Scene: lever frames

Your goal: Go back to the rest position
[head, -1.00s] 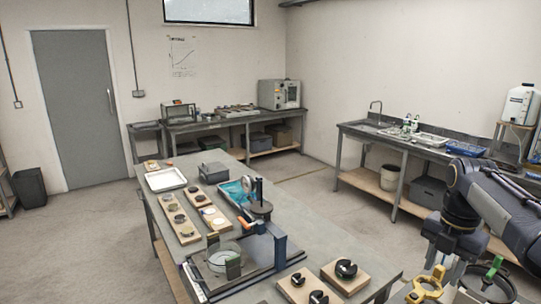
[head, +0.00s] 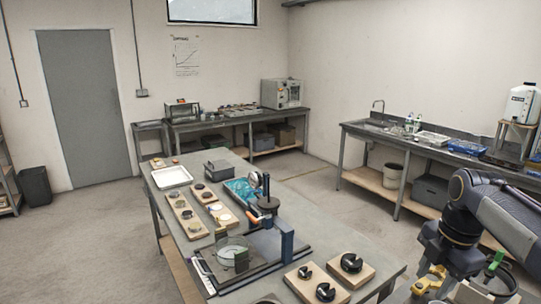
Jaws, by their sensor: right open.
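My right gripper (head: 447,284) is at the lower right, with its arm coming in from the right edge. It points down and stands apart from the work table's right front corner. Its jaws look apart, and I see nothing held between them. Its lower end is partly hidden by a yellow part (head: 430,279); I cannot tell whether they touch. My left gripper is not in view.
The work table (head: 330,238) bears a frame with a blue post (head: 287,241), a glass dish (head: 232,246), boards with dark slotted pieces (head: 351,264) and a white tray (head: 171,176). A sink bench (head: 352,131) stands behind my right arm.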

